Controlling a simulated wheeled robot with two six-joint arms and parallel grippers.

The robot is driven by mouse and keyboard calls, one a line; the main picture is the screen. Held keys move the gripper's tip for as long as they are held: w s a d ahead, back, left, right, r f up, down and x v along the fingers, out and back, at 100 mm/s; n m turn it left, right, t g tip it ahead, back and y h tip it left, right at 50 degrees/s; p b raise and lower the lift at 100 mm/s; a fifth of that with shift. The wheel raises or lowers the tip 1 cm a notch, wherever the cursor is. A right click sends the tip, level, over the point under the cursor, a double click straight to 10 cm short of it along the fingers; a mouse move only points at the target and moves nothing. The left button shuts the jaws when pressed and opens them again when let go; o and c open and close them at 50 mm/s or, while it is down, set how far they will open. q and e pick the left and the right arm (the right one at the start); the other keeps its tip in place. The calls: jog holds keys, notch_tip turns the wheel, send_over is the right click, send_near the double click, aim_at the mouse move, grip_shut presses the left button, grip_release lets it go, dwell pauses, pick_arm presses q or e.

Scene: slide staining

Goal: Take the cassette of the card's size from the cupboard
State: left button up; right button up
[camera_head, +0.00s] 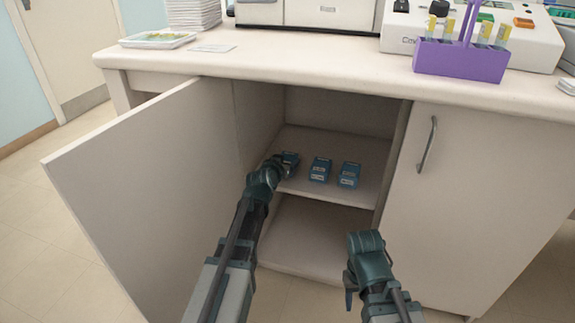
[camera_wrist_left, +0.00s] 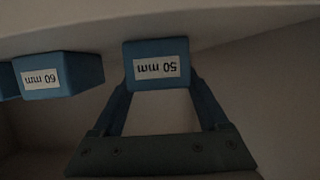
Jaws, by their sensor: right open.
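Three blue cassettes with white labels stand in a row on the cupboard's upper shelf (camera_head: 326,192). They are the left cassette (camera_head: 291,158), the middle cassette (camera_head: 320,170) and the right cassette (camera_head: 348,175). My left gripper (camera_head: 282,166) reaches to the left one. In the left wrist view its fingers (camera_wrist_left: 160,95) lie at both sides of a cassette labelled 50 mm (camera_wrist_left: 156,62); whether they press on it is unclear. A 60 mm cassette (camera_wrist_left: 45,75) is beside it. A white card (camera_head: 212,47) lies on the counter, its text unreadable. My right gripper (camera_head: 350,290) is open and empty outside the cupboard.
The left cupboard door (camera_head: 150,190) stands wide open beside my left arm. The right door (camera_head: 480,200) is shut. A purple rack (camera_head: 460,62) with tubes and a white tray (camera_head: 158,40) stand on the counter. The lower compartment (camera_head: 310,235) looks empty.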

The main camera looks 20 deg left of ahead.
pick_arm(q)
jog(key=c, duration=1.1)
jog(key=shift+o, duration=0.2)
jog(key=shift+r, duration=0.1)
